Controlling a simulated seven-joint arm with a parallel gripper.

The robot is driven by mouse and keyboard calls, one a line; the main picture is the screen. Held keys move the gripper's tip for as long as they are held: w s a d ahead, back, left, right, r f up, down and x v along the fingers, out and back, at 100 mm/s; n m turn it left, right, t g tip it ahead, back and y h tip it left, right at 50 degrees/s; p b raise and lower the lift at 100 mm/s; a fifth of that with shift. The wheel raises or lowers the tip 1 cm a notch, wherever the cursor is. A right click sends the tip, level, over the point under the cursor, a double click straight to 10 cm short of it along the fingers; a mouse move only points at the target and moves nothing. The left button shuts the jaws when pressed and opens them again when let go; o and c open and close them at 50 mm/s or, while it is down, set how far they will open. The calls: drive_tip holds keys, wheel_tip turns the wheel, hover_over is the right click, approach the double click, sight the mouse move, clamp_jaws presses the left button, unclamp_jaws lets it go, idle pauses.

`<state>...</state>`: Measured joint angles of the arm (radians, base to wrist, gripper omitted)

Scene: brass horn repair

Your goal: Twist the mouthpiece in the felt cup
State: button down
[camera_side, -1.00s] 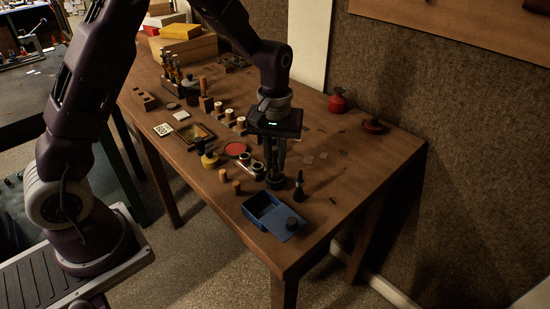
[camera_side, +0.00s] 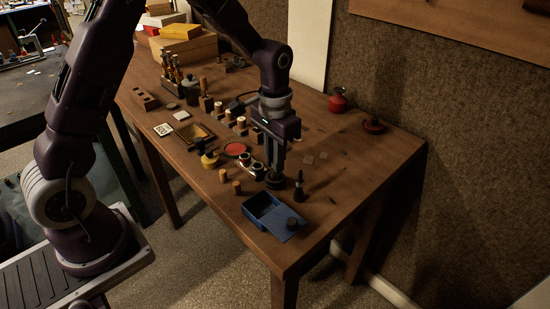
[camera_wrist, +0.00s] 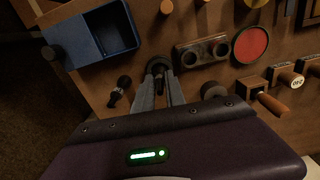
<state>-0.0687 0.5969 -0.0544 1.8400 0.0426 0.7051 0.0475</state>
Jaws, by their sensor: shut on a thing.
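My gripper (camera_side: 275,174) points straight down over the right part of the bench. Its fingers are shut on the mouthpiece, which they almost wholly cover. The dark round felt cup (camera_side: 272,184) stands on the bench directly under the fingertips. In the wrist view the fingertips (camera_wrist: 160,76) meet at the dark cup (camera_wrist: 158,62). The mouthpiece itself is too small and dark to make out, and I cannot tell how deep it sits in the cup.
A blue tray (camera_side: 250,210) with a dark round knob lies in front. A black upright piece (camera_side: 299,187) stands close on the right. A two-hole holder (camera_side: 251,165), wooden pegs (camera_side: 223,176) and a red disc (camera_side: 235,149) are on the left. The bench's right end is mostly clear.

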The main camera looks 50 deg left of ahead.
drive_tip(key=m, duration=0.8)
drive_tip(key=n, duration=1.6)
drive_tip(key=m, duration=0.8)
